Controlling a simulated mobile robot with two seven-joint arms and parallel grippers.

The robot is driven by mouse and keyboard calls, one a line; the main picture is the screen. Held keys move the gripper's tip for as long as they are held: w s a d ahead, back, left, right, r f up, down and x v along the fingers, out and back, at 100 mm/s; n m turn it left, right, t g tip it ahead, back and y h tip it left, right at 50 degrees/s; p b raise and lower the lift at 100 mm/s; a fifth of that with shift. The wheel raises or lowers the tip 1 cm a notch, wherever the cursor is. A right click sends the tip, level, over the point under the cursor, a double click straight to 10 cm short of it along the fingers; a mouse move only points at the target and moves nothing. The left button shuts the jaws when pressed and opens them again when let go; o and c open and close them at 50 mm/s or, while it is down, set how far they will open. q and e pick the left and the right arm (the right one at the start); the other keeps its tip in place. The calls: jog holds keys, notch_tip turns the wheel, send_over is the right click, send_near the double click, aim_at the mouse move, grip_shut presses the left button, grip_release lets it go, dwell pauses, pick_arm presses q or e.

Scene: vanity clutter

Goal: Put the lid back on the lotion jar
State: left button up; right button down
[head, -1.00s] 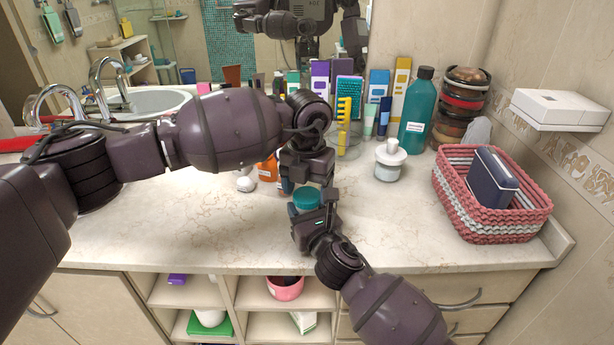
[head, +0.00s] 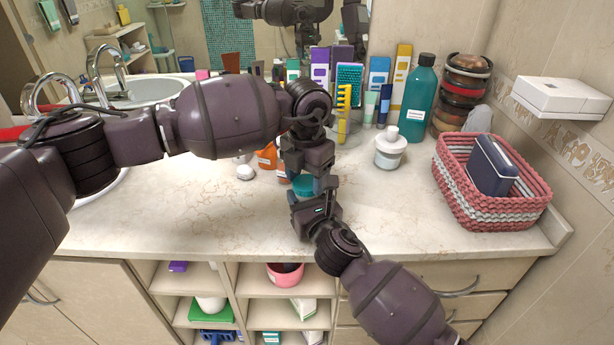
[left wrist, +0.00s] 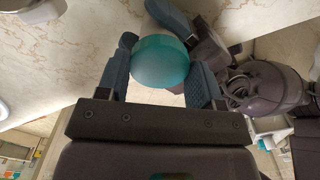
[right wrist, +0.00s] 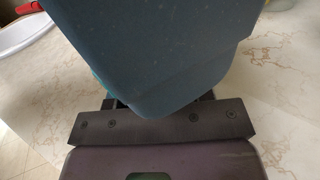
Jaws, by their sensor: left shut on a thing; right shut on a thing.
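A squat, round teal piece, apparently the lid (head: 303,186), is held above the counter where my two grippers meet. In the left wrist view the teal lid (left wrist: 160,62) sits between the fingers of my left gripper (head: 304,178). My left gripper comes from above and is shut on it. My right gripper (head: 316,200) comes from below and is shut on the same teal piece, as far as I can tell. In the right wrist view a big blue-grey finger hides nearly everything, with only a teal sliver at its left. I cannot identify an open lotion jar.
A white-topped container (head: 390,150) and a teal bottle (head: 418,100) stand right of the grippers. A pink-and-white basket (head: 500,205) is at the right. Orange bottles (head: 267,158) and a small white item (head: 245,172) are behind my left arm. The front counter is clear.

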pick_arm(q)
jog(key=m, duration=0.5)
jog(key=o, duration=1.1)
jog(key=shift+d, duration=0.1)
jog(key=shift+r, duration=0.1)
notch_tip(320, 180, up, 12)
pick_arm(e)
jog(key=shift+f, duration=0.1)
pick_arm(q)
jog(key=shift+w+a, duration=0.1)
jog(key=shift+a, duration=0.1)
pick_arm(e)
jog(key=shift+c, duration=2.3)
grip_release()
